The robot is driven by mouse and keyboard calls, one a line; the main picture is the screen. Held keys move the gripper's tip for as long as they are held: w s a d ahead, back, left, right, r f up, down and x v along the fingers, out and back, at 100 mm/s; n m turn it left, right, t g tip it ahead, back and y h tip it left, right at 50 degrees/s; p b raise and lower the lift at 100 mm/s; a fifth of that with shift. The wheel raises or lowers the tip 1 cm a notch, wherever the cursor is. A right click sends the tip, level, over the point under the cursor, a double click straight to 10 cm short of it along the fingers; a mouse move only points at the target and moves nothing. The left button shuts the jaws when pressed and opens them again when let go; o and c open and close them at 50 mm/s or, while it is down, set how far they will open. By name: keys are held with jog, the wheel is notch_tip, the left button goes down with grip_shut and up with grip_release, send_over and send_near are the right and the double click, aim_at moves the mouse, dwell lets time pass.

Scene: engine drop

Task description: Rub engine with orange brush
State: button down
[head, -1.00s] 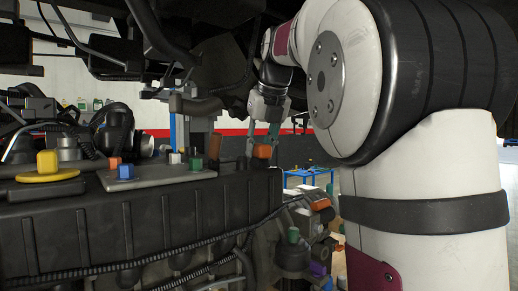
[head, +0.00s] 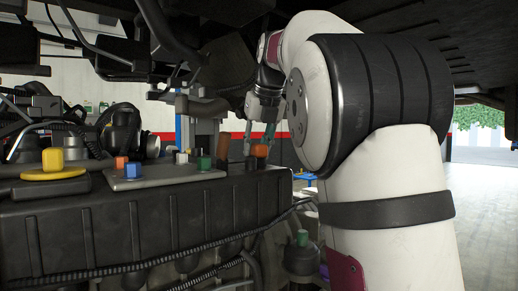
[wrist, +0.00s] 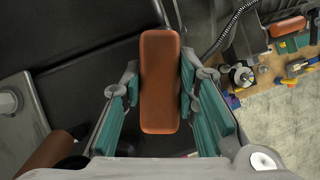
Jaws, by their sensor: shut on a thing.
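My gripper (head: 250,142) is at the right end of the engine's top in the head view. In the wrist view my gripper (wrist: 157,100) has its teal finger pads on either side of an orange-brown block, the orange brush (wrist: 160,80), and is shut on it. The brush (head: 260,150) also shows as a small orange piece at the fingertips in the head view. The black ribbed engine (head: 140,218) fills the lower left there. The brush is over or on the engine's dark top; contact cannot be told. Its underside is hidden.
A grey plate with coloured knobs (head: 160,175), a yellow knob on a disc (head: 52,163) and an orange upright cylinder (head: 224,147) stand on the engine. Dark vehicle parts hang overhead. Open floor (head: 485,215) is at the right.

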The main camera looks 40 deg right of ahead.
jog(key=shift+r, duration=0.15)
notch_tip(320, 180, up, 2)
jog(key=shift+r+p, duration=0.1)
jog(key=shift+p, duration=0.4)
jog(key=shift+d+r, duration=0.1)
jog(key=shift+r, duration=1.75)
jog(key=shift+r+p, duration=0.3)
jog(key=shift+r, duration=0.15)
